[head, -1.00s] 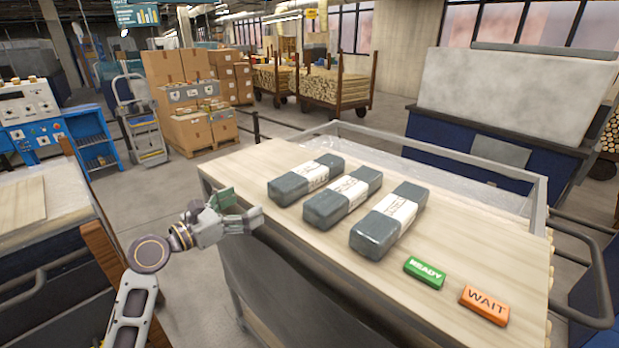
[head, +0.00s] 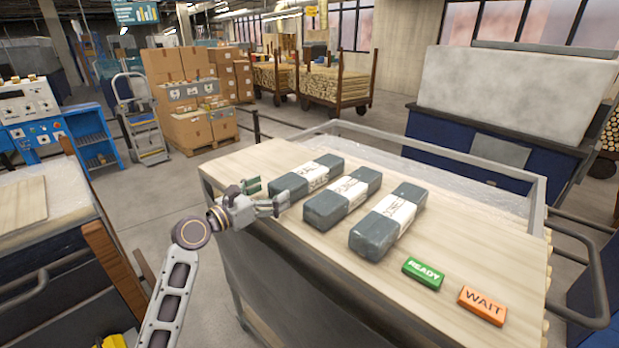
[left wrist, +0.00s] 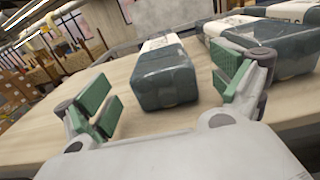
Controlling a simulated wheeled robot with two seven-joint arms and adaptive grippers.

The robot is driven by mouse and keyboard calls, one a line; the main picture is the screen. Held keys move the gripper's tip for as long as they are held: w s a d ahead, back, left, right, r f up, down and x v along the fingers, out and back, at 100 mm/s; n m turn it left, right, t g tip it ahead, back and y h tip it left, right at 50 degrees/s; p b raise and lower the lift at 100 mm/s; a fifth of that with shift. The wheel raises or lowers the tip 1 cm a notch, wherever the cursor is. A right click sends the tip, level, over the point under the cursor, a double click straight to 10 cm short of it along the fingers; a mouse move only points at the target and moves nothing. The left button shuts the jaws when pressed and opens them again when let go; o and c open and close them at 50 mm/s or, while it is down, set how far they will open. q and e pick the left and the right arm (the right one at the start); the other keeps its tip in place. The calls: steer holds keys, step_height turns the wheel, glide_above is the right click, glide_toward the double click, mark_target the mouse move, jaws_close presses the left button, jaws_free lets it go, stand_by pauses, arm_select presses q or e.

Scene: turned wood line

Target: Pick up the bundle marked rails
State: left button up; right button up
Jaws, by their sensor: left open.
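Three dark grey wrapped bundles with white paper bands lie side by side on the wooden tabletop: a left bundle (head: 287,188), a middle bundle (head: 325,209) and a right bundle (head: 372,238). My left gripper (head: 268,194) is open and empty at the near end of the left bundle. In the left wrist view this gripper (left wrist: 168,95) has its green pads spread, with the left bundle (left wrist: 165,80) ahead between them. My right gripper is not in view.
A green READY block (head: 424,274) and an orange WAIT block (head: 482,306) lie at the table's front right. A metal rail frame (head: 450,158) runs behind the tabletop (head: 240,165). The middle bundle lies close beside the left one.

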mark_target(284, 182)
arm_select(q)
steer(key=shift+r+p+x, duration=0.1)
steer(key=shift+p+x, duration=0.1)
steer(key=shift+x, duration=0.7)
steer(key=shift+r+p+x, duration=0.15)
steer(key=shift+p+x, duration=0.05)
steer(key=shift+x, duration=0.75)
steer(key=shift+w+d+f, duration=0.1)
steer(key=shift+w+d, duration=0.4)
steer(key=shift+d, duration=0.05)
steer(key=c, duration=1.5)
steer(key=shift+c, duration=0.2)
